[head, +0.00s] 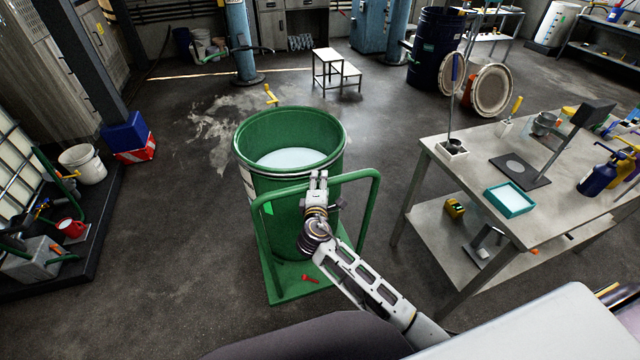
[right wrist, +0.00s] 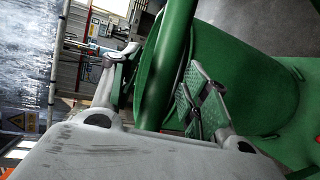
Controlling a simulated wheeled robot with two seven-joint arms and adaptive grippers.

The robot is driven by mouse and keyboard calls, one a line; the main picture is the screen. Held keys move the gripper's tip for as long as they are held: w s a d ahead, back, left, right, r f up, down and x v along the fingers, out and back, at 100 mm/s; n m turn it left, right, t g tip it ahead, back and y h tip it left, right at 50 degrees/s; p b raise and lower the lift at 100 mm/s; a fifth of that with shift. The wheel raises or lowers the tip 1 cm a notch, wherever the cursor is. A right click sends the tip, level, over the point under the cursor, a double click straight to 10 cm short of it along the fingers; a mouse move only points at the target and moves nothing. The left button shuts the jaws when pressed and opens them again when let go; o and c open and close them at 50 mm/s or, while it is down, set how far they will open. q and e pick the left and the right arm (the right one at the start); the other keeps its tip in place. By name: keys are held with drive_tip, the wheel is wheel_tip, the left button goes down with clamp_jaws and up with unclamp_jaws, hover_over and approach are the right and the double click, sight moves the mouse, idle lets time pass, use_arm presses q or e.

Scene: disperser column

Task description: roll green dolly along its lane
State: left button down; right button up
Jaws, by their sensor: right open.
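The green dolly (head: 283,290) stands on the dark floor in front of me, with a raised green push handle (head: 374,205) on my side. A large open green drum (head: 290,225) with pale contents rides on it. My right gripper (head: 318,178) is at the top bar of the handle, near the drum's rim. In the right wrist view, the green bar (right wrist: 167,70) passes between the two open fingers of my right gripper (right wrist: 165,65). I cannot tell whether either finger touches the bar. My left gripper is out of view.
A metal workbench (head: 430,165) with tools stands close on the right. A black platform (head: 70,255) with a white bucket (head: 83,163) is at the left. A step stool (head: 335,70) and a blue column (head: 240,40) stand beyond the drum. Floor between them is open.

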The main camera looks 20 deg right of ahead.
drive_tip(key=shift+w, duration=0.2)
drive_tip(key=shift+c, duration=0.4)
clamp_jaws()
drive_tip(key=shift+f, duration=0.1)
